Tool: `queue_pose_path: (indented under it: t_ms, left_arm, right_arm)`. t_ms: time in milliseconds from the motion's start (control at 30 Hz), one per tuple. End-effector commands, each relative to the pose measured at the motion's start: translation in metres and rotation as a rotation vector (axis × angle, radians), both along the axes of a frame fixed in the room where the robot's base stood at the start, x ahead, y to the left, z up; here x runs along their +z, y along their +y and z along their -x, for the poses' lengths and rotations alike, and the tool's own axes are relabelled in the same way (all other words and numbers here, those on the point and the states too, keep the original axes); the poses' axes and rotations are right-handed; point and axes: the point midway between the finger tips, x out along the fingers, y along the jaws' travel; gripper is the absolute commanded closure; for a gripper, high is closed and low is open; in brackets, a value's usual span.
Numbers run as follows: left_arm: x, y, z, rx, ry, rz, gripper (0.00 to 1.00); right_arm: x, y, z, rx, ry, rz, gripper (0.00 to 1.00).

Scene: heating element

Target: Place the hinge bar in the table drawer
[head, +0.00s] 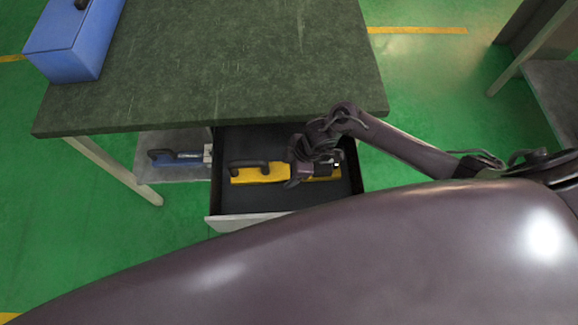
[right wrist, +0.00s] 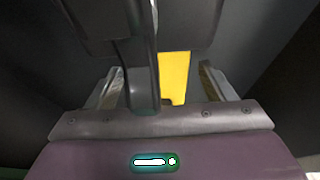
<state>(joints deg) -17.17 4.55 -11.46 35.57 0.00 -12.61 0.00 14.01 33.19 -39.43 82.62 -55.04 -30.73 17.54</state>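A yellow bar with black handles, seemingly the hinge bar (head: 262,175), lies in the open table drawer (head: 285,198). My right gripper (head: 312,172) is down in the drawer over the bar's right part and hides some of it. In the right wrist view my right gripper (right wrist: 163,92) has its fingers apart. A dark handle-like part (right wrist: 140,80) stands between them, with gaps on both sides, and a yellow patch of the bar (right wrist: 174,78) shows behind it. My left gripper is not in view.
The dark green tabletop (head: 230,70) overhangs the drawer's back. A blue toolbox (head: 72,45) stands on its left corner. A blue tool (head: 178,158) lies on the shelf (head: 175,174) left of the drawer. Another table (head: 555,85) stands at the right. The drawer's front part is bare.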

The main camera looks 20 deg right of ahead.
Motion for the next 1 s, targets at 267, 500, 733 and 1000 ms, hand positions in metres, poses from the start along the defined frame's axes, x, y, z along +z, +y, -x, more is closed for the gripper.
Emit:
queue_pose_path:
  t_ms: [267, 500, 733, 1000]
  left_arm:
    - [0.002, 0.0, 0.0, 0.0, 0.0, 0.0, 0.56]
    - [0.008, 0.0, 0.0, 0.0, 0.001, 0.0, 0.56]
    - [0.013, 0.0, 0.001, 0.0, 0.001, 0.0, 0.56]
    - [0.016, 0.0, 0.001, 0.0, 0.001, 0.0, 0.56]
  right_arm:
    - [0.004, 0.0, 0.0, 0.0, 0.0, 0.0, 0.24]
    - [0.037, -0.014, 0.003, 0.002, -0.003, 0.002, 0.24]
    - [0.082, -0.033, 0.008, 0.002, -0.003, 0.002, 0.24]
    - [0.111, -0.044, 0.012, 0.0, -0.001, 0.001, 0.24]
